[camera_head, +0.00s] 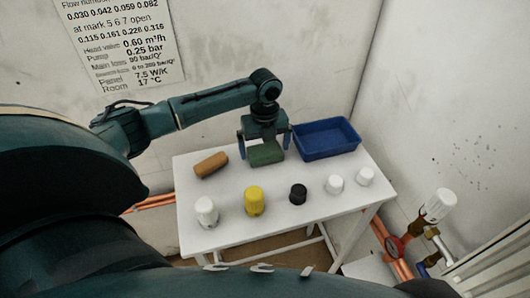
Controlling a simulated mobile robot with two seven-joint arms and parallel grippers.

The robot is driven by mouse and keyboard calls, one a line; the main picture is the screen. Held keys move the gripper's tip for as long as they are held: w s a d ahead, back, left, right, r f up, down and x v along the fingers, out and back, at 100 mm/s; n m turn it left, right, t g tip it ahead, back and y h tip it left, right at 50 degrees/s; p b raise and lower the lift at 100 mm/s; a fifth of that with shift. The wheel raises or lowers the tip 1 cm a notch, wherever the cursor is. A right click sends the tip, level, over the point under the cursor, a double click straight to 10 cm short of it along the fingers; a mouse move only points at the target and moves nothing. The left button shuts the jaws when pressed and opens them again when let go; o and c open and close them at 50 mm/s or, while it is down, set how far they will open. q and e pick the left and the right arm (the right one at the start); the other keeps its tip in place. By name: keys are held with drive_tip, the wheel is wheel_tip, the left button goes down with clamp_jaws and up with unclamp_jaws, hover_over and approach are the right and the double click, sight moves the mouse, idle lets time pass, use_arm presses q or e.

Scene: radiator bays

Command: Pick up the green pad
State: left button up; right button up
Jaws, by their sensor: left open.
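The green pad (266,154) lies on the white table (285,212), near its back edge. My left gripper (265,148) comes down over the pad from above. Its two fingers stand apart, one at the pad's left side and one at its right. I cannot tell whether the fingers touch the pad. The pad appears to rest on the table. My right gripper does not show.
A brown block (211,164) lies left of the pad, and a blue tray (327,139) sits to the right. Along the front stand a white knob (206,212), a yellow knob (254,201), a black knob (298,194) and two more white knobs (334,184). A radiator valve (438,206) is at the right.

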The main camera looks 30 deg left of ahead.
sight(265, 150)
use_arm(q)
drive_tip(key=shift+f, duration=0.65)
drive_tip(key=shift+c, duration=0.4)
drive_tip(key=c, duration=0.7)
wheel_tip(265, 150, up, 10)
drive_tip(key=shift+r, duration=0.1)
drive_tip(key=o, duration=0.4)
drive_tip(key=c, duration=0.3)
